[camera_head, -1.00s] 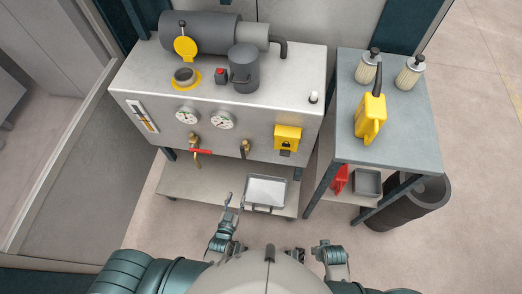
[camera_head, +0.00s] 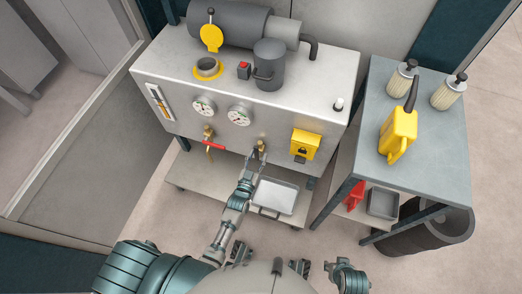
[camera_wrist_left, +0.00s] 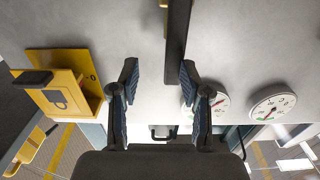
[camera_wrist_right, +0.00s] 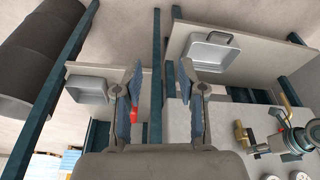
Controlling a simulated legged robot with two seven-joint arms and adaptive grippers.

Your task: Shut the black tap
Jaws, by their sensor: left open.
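The black tap (camera_head: 262,144) is a small brass tap low on the front of the grey machine, partly hidden by my left gripper (camera_head: 254,157). In the left wrist view its black lever (camera_wrist_left: 177,32) is a dark upright bar ahead of the fingers, lined up within the gap and closer to the right finger. My left gripper (camera_wrist_left: 158,75) is open and empty; I cannot tell whether it touches the lever. My right gripper (camera_wrist_right: 160,80) is open and empty, low at the front, away from the tap.
A tap with a red lever (camera_head: 213,145) is left of the black tap. A yellow lock box (camera_head: 305,144) is to its right. A metal tray (camera_head: 276,195) lies on the lower shelf. A side table (camera_head: 440,160) with a yellow can (camera_head: 398,133) stands at the right.

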